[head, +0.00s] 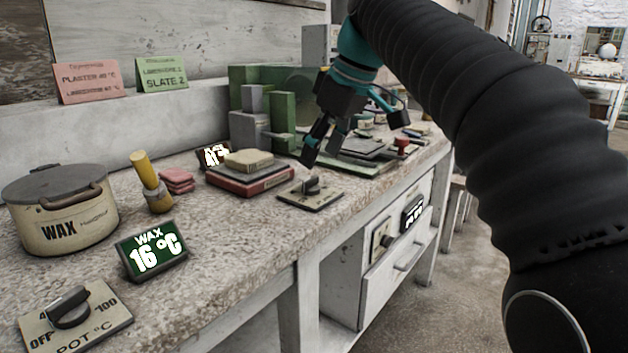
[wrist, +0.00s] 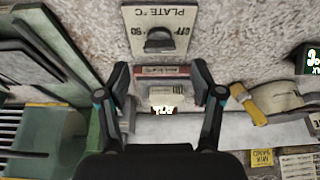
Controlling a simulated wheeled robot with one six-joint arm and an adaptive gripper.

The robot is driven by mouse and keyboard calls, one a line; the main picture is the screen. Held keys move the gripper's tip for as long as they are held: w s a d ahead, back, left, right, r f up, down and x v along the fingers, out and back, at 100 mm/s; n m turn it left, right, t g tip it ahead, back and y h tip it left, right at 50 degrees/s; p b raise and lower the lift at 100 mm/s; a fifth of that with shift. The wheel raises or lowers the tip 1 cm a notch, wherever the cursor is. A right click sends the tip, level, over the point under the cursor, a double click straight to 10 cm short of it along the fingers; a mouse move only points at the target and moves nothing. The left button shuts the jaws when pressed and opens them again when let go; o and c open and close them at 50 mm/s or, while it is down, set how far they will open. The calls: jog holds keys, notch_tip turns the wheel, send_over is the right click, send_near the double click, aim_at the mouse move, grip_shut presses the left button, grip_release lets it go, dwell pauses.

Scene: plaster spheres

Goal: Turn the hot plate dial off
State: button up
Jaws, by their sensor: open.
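The hot plate dial (head: 311,187) is a dark knob on a beige plate panel at the front of the bench. In the wrist view the dial (wrist: 160,40) sits on its panel marked PLATE °C, OFF and 80. I cannot tell clearly which mark its pointer faces. The hot plate (head: 240,182) is a low red-sided block with a pale slab on top, just left of the dial. My gripper (head: 312,148) is open and empty, above and slightly behind the dial, apart from it. Its two spread fingers (wrist: 160,80) show in the wrist view, with the dial beyond the tips.
A small display (head: 213,155) stands behind the hot plate. A second dial (head: 68,307), marked POT °C, is at the front left, near the wax display (head: 152,250) reading 16 °C and the wax pot (head: 62,215). Green blocks (head: 283,110) stand behind my gripper.

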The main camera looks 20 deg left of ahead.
aim_at(312, 178)
jog(key=shift+b+x, duration=0.45)
jog(key=shift+x, duration=1.95)
